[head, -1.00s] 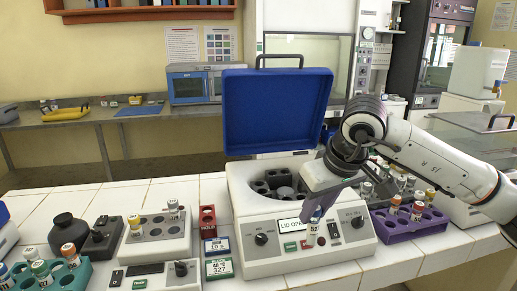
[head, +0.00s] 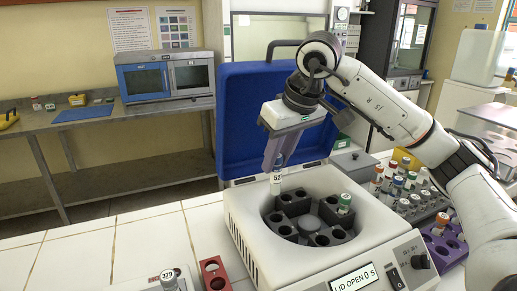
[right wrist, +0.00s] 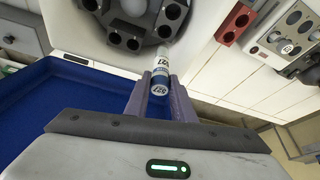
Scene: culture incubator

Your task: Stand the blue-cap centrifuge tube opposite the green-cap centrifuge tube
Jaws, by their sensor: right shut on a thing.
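My right gripper (head: 273,165) is shut on the blue-cap tube (head: 276,183), a white-labelled tube that hangs roughly upright, cap up, over the back left of the centrifuge bowl. In the right wrist view the tube (right wrist: 162,62) sits between the fingers (right wrist: 160,88), its blue cap partly hidden by them. The green-cap tube (head: 344,202) stands in the right side of the rotor (head: 306,222). Several other rotor holes look empty. The held tube appears above the rotor, not in a hole. My left gripper is not in view.
The centrifuge (head: 250,238) is open, with its blue lid (head: 232,120) raised behind the bowl, close to my right gripper. Racks of tubes, one purple (head: 448,250), stand at the right. A red rack (head: 214,272) is at the front left. White tiles (head: 135,250) are clear at left.

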